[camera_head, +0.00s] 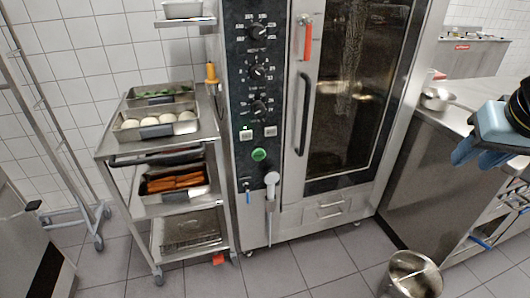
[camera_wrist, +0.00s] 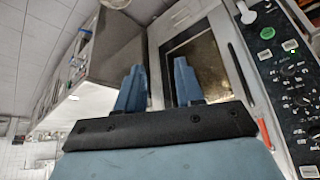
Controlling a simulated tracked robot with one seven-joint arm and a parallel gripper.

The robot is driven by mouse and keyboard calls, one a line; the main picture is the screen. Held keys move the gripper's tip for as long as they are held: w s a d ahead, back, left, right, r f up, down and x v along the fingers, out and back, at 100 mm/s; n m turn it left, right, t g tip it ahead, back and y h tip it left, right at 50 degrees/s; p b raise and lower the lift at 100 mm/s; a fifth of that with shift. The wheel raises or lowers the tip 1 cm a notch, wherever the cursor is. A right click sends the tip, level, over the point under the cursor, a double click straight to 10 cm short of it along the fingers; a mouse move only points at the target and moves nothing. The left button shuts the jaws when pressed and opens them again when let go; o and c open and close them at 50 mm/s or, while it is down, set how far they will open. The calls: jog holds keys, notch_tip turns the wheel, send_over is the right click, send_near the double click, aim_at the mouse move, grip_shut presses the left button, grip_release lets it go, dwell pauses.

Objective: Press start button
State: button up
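The oven's dark control panel (camera_head: 253,75) stands in the middle of the head view, left of the glass door. A round green button (camera_head: 259,154) sits low on it, under two small pale rectangular buttons (camera_head: 245,134). The green button also shows at the right of the wrist view (camera_wrist: 267,33), where the panel appears turned and tilted. My gripper (camera_head: 472,156) is at the right edge of the head view, well away from the panel. In the wrist view its two blue fingers (camera_wrist: 158,68) stand apart with nothing between them.
A steel trolley (camera_head: 103,152) with food trays stands left of the oven. A red-handled lever (camera_head: 308,42) and a door handle (camera_head: 303,115) are right of the panel. A steel counter (camera_head: 455,108) and a bin (camera_head: 413,275) are at the right. Floor before the oven is clear.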

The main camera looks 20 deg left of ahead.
grip_shut()
dwell(1.2)
